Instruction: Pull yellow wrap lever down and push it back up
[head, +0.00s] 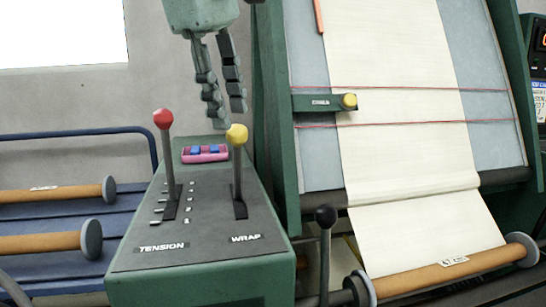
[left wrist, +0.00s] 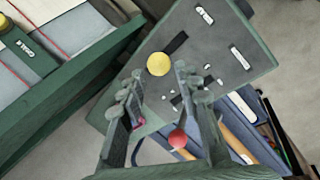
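The yellow wrap lever knob (head: 237,136) tops a dark lever standing upright in its slot on the green control box (head: 200,285), beside the label WRAP. My left gripper (head: 226,115) hangs from above with fingers pointing down, its tips just above the knob. In the left wrist view the yellow knob (left wrist: 159,64) appears between and just beyond the fingertips of my left gripper (left wrist: 158,70), which are apart with nothing held. I cannot tell whether they touch the knob. My right gripper is not in view.
The red-knobbed tension lever (head: 163,119) stands left of the wrap lever. A pink tray with blue pieces (head: 205,154) lies behind them. A black-knobbed lever (head: 326,217) and the green machine frame (head: 275,130) with cream cloth (head: 400,130) are at right.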

